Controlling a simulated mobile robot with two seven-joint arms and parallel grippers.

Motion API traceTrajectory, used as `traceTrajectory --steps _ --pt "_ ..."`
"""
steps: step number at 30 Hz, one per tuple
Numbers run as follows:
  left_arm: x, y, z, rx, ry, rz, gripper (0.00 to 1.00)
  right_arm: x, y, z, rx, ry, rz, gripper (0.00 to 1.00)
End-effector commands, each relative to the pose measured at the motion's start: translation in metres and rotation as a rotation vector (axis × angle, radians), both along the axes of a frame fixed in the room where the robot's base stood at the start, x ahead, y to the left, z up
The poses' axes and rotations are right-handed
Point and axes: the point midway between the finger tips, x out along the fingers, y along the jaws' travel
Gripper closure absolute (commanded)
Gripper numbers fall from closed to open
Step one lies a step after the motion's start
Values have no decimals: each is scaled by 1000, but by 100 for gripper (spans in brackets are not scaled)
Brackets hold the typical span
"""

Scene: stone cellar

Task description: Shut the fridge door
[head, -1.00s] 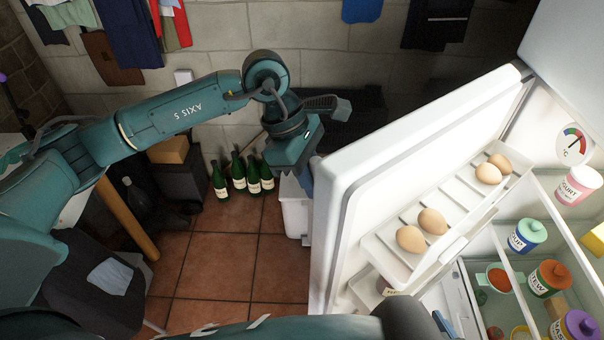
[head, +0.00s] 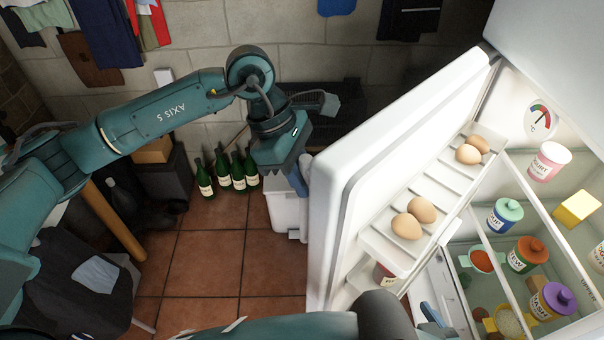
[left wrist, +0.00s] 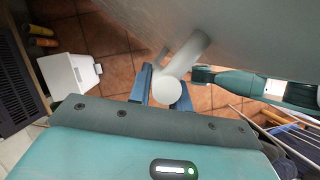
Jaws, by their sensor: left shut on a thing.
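The white fridge door (head: 405,140) stands open, with its inner side and egg shelf facing right in the head view. My left gripper (head: 298,178) is at the door's outer side, near its free edge. In the left wrist view, its blue fingers (left wrist: 160,88) are shut on the pale round bar of the door handle (left wrist: 186,55). The fridge interior (head: 520,190) shows at the right. A dark part and a blue finger-like piece of my right gripper (head: 432,314) show low in the head view; its jaw opening is unclear.
Several eggs (head: 421,209) lie on the door shelf. Jars and a yogurt tub (head: 549,161) stand on the fridge shelves. A white bin (head: 285,211) stands behind the door's free edge. Several green bottles (head: 222,170) stand by the wall. Tiled floor (head: 210,260) is clear left of the door.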

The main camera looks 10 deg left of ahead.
Motion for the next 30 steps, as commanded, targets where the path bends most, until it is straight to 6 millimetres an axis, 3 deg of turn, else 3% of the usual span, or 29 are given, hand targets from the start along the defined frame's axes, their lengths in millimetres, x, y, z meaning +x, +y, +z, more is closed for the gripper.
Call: traceTrajectory --steps 8,18,23,30 --pt "0 0 0 -2 1 0 59 0 0 0 -4 -1 6 24" --pt "1 2 5 -2 0 1 59 -1 -1 -1 -8 -1 9 24" --pt "2 12 28 -2 -4 3 59 0 -1 -4 -3 0 7 24" --pt "4 33 79 -2 -4 4 59 0 -1 -7 6 -1 4 24"
